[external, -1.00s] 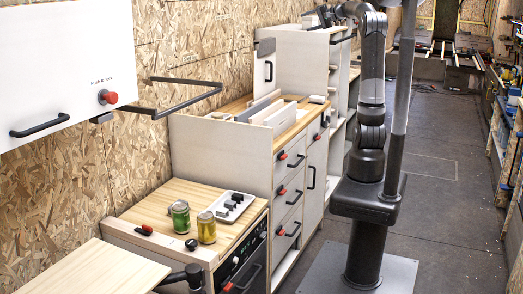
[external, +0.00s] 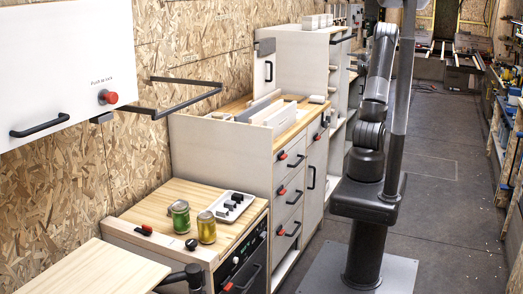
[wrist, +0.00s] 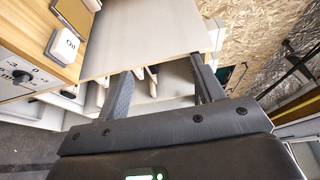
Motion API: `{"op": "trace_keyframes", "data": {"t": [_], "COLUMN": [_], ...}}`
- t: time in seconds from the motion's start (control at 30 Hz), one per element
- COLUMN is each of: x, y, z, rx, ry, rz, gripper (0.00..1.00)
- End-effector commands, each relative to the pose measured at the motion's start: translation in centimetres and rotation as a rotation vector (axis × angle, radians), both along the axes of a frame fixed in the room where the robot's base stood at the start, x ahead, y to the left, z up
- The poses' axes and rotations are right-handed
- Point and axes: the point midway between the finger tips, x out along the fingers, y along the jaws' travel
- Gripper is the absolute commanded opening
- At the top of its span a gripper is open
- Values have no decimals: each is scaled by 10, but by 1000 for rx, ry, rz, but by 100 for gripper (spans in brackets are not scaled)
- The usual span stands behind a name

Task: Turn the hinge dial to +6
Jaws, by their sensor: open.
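A pale dial plate (wrist: 22,72) with a small dark knob and printed numbers, including -3 and 0, shows at the left edge of the wrist view, partly cut off. The knob's exact setting is too small to tell. My gripper (wrist: 161,68) is open in the wrist view, with nothing seen held between its fingers. The dial lies left of the fingers and apart from them.
A white box marked "Oil" (wrist: 64,44) stands on a wooden top (wrist: 38,18) near the dial. A pale panel (wrist: 155,30) lies beyond the fingers. In the external view, cabinets (external: 220,155) line the wall. The grey floor (external: 440,200) right of my base is clear.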

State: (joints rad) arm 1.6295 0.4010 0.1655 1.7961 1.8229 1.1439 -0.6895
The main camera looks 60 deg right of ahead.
Motion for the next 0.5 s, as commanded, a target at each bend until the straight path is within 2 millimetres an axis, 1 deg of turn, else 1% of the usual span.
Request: {"op": "trace_keyframes", "data": {"t": [0.03,0.07,0.1,0.17,0.2,0.27,0.3,0.5], "x": [-1,-1,-1,-1,0,-1,0,0], "y": [-1,-1,0,0,0,0,0,0], "z": [-38,-56,-80,-112,-132,-162,-180,-267], "rx": [17,17,16,15,14,13,12,8], "ry": [-3,-3,-2,-4,-4,-3,-3,-2], "rz": [-2,-2,-2,-1,0,-1,0,0], "gripper": [62,62,62,62,62,62,62,62]}}
